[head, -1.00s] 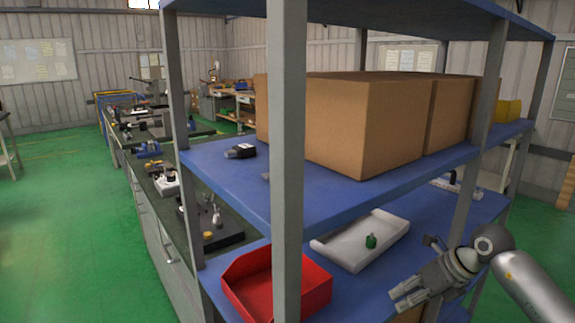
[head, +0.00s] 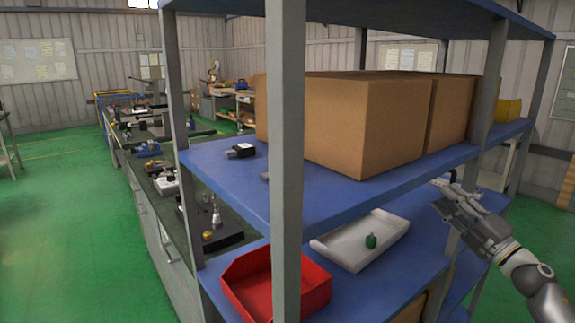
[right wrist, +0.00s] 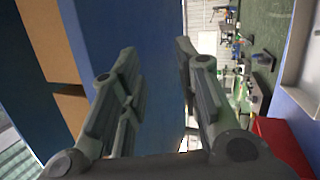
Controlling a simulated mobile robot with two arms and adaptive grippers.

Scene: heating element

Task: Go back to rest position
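My right gripper (head: 455,205) is at the right of the head view, in front of the shelf's right post and beside the lower board. Its arm comes up from the lower right corner. In the right wrist view the right gripper (right wrist: 158,58) has its two fingers apart with nothing between them. Behind the fingers is the blue shelf surface. My left gripper and left arm are not in view.
The blue shelf rack (head: 225,185) with grey posts fills the middle. Cardboard boxes (head: 350,125) stand on its upper board. Green floor is open at left.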

